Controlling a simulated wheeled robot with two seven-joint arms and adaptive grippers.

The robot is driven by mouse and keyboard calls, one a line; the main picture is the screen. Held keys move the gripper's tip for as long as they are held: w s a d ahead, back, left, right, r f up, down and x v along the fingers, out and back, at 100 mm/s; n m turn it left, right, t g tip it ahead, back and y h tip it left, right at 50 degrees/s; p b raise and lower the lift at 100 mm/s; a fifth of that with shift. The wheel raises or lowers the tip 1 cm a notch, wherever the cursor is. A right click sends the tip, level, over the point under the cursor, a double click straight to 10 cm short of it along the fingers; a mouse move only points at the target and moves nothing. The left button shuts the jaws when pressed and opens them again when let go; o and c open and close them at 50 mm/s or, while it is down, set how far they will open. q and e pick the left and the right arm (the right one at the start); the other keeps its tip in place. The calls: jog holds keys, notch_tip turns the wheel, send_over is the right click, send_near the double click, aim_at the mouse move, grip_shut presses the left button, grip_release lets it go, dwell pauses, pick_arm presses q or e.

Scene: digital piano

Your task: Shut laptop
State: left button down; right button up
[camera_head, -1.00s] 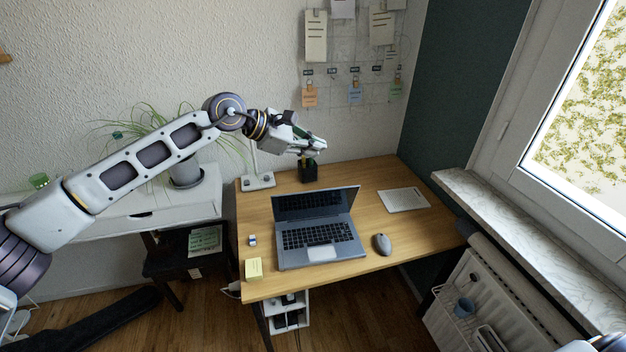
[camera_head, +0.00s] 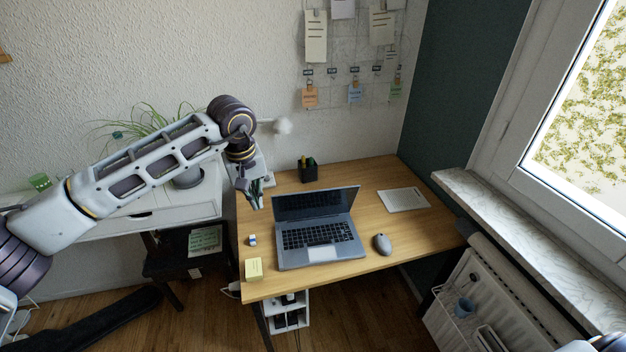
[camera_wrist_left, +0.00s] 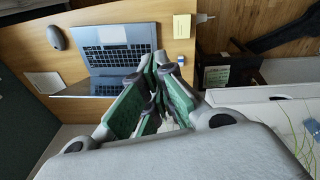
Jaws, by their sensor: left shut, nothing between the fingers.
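The grey laptop (camera_head: 318,238) stands open on the wooden desk (camera_head: 400,250), its screen (camera_head: 315,203) tilted up at the back edge and its keyboard facing the front. My left gripper (camera_head: 256,203) is shut and empty, pointing down at the left edge of the desk, left of the laptop's screen and apart from it. In the left wrist view the gripper (camera_wrist_left: 155,70) shows its green finger pads close together, with the laptop (camera_wrist_left: 115,48) beyond the fingertips. The screen is seen nearly edge-on there. My right gripper is not in view.
A mouse (camera_head: 382,243) lies right of the laptop, and a paper sheet (camera_head: 404,199) behind it. A pen holder (camera_head: 308,170) stands at the back. A yellow note pad (camera_head: 254,268) and a small item (camera_head: 252,240) lie at the left. A white lamp (camera_head: 283,126) is behind my arm.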

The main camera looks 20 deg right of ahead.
pick_arm(q)
jog(key=shift+s+a+m+y, duration=0.2)
jog(key=shift+a+m, duration=0.15)
jog(key=shift+m, duration=0.2)
jog(key=shift+s+a+m+y, duration=0.1)
jog(key=shift+a+m+y, duration=0.15)
jog(key=shift+m, duration=0.3)
jog(key=shift+m, duration=0.4)
